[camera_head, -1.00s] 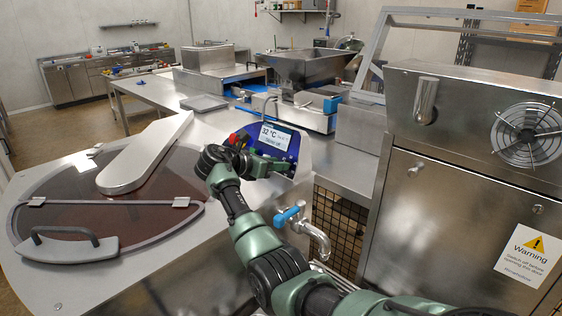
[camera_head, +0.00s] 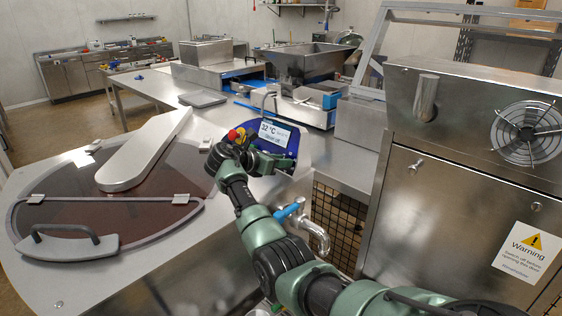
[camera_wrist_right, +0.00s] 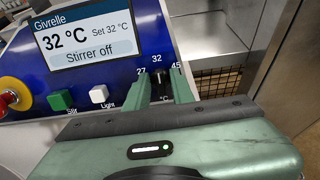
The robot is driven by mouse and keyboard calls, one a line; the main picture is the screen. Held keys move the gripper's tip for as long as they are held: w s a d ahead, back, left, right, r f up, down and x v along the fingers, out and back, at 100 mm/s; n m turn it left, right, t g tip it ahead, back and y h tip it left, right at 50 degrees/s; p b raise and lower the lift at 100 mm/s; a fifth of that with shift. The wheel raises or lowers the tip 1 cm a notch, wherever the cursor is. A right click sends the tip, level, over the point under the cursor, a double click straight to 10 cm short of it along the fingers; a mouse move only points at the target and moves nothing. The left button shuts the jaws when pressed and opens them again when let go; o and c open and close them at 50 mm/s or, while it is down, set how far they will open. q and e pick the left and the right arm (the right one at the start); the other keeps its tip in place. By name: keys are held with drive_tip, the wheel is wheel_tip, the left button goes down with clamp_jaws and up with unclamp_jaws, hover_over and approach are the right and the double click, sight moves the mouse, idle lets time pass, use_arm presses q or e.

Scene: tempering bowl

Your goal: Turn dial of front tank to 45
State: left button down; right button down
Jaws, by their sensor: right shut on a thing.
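The front tank (camera_head: 40,200) stands at the left with a dark round lid and a handle. Its blue control panel (camera_head: 290,146) has a display (camera_wrist_right: 92,36) reading 32 °C, Set 32 °C and "Stirrer off". The black dial (camera_wrist_right: 157,92) sits at the panel's lower right, under the marks 27, 32 and 45. My right gripper (camera_wrist_right: 156,88) has its two green fingers on either side of the dial and is shut on it. In the head view my right gripper (camera_head: 262,163) is in front of the panel and hides the dial. My left gripper is not in view.
A red and yellow stop button (camera_wrist_right: 12,95), a green button (camera_wrist_right: 61,101) and a white light button (camera_wrist_right: 99,94) are left of the dial. A steel cabinet (camera_head: 440,210) stands at the right.

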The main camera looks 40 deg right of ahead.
drive_tip(key=shift+m, duration=1.2)
drive_tip(key=m, duration=0.2)
drive_tip(key=shift+m, duration=0.3)
drive_tip(key=m+b, duration=0.1)
drive_tip(key=m, duration=0.2)
drive_tip(key=shift+s+f+m, duration=0.1)
drive_tip(key=shift+f+m, duration=0.05)
drive_tip(key=shift+m, duration=0.15)
drive_tip(key=shift+m+b, duration=0.5)
drive_tip(key=shift+m, duration=1.1)
drive_tip(key=c, duration=1.5)
unclamp_jaws()
